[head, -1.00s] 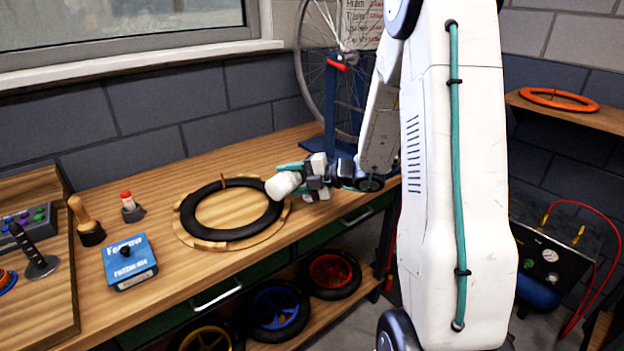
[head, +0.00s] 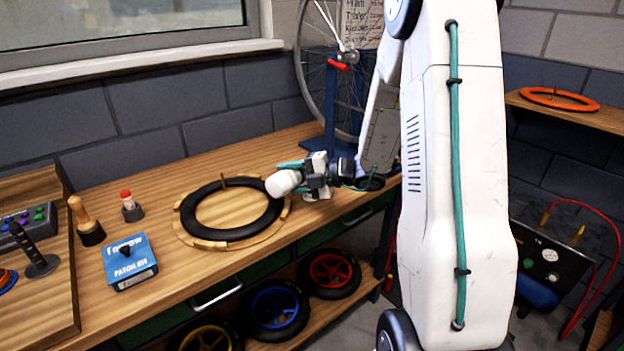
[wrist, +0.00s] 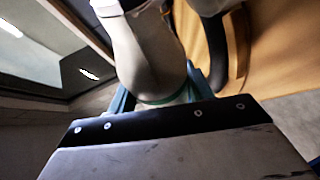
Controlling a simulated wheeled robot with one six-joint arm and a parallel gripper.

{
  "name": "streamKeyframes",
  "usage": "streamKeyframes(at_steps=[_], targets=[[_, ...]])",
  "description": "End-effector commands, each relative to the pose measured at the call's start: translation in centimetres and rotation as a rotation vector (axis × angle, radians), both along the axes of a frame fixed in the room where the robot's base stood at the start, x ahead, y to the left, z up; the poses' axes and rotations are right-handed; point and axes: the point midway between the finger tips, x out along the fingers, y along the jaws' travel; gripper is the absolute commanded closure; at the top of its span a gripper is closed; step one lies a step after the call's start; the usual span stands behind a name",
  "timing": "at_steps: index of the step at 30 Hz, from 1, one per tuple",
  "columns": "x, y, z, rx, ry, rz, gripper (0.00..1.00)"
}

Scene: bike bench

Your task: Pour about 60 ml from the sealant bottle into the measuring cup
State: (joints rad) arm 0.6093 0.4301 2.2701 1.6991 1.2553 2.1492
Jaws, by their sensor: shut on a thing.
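My gripper (head: 305,177) is over the bench and shut on a white bottle (head: 283,183). The bottle is tilted well over, lying nearly level, with its rounded white end toward the left in the head view. In the wrist view the pale bottle (wrist: 150,55) runs away from between the teal fingers (wrist: 160,97), with a white part at its far end at the top left. I cannot make out a measuring cup in either view; my gripper and arm cover part of the bench there. No flowing liquid is visible.
A black tyre (head: 188,217) lies on a round wooden board (head: 232,243) just left of the bottle. A blue patch kit box (head: 130,262), a red-topped small bottle (head: 127,200) and a wooden-handled tool (head: 80,215) stand farther left. A wheel stand (head: 345,120) is behind my gripper.

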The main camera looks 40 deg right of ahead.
Motion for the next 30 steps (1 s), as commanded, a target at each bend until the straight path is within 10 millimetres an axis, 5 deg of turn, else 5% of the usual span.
streamKeyframes(at_steps=[30], targets=[[0.05, -0.14, 0.51, 0.058, 0.017, 0.0, 0.78]])
